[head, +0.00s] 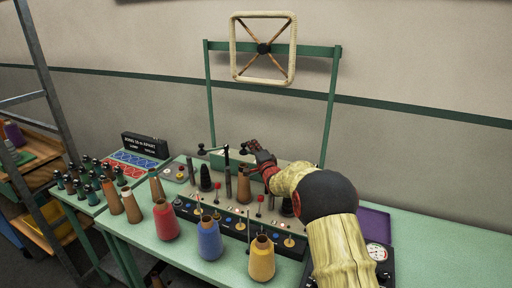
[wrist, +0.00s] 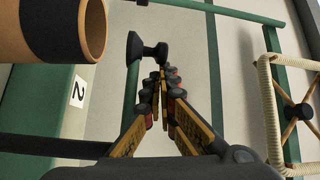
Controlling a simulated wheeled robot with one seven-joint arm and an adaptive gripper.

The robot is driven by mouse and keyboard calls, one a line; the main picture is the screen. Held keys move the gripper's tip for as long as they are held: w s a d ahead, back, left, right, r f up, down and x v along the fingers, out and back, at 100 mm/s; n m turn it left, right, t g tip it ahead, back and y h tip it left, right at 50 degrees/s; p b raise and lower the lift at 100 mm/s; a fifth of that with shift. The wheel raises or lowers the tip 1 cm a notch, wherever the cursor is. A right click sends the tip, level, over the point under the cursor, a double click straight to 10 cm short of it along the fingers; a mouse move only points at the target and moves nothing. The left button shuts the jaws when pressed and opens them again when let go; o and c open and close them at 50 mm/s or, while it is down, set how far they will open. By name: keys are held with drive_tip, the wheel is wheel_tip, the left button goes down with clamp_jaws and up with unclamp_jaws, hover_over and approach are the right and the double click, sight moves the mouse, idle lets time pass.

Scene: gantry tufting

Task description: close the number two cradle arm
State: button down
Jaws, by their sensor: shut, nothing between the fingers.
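In the wrist view, a white plate marked 2 (wrist: 78,92) is on a green block (wrist: 60,75). Beside it a thin green bar (wrist: 131,90), likely the number two cradle arm, runs to a black knob (wrist: 135,46). My gripper (wrist: 161,78) is shut and empty, its fingertips close to the knob; contact cannot be told. In the head view my gripper (head: 252,148) is above the back of the bench, by a small black knob (head: 243,150). The bar is mostly hidden there, and I cannot tell how far it stands open.
Brown cones (head: 158,188) and red (head: 166,220), blue (head: 209,238) and yellow (head: 262,258) spools stand in front on the green bench (head: 440,240). A brown cone with a black band (wrist: 75,25) is close in the wrist view. A square frame (head: 263,48) hangs behind.

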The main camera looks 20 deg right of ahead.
drive_tip(key=shift+s+a+f+b, duration=0.1)
drive_tip(key=shift+s+a+b, duration=0.15)
drive_tip(key=shift+s+a, duration=0.5)
drive_tip(key=shift+s+a+b, duration=0.2)
drive_tip(key=shift+s+a, duration=0.35)
drive_tip(key=shift+s, duration=0.5)
idle(0.6)
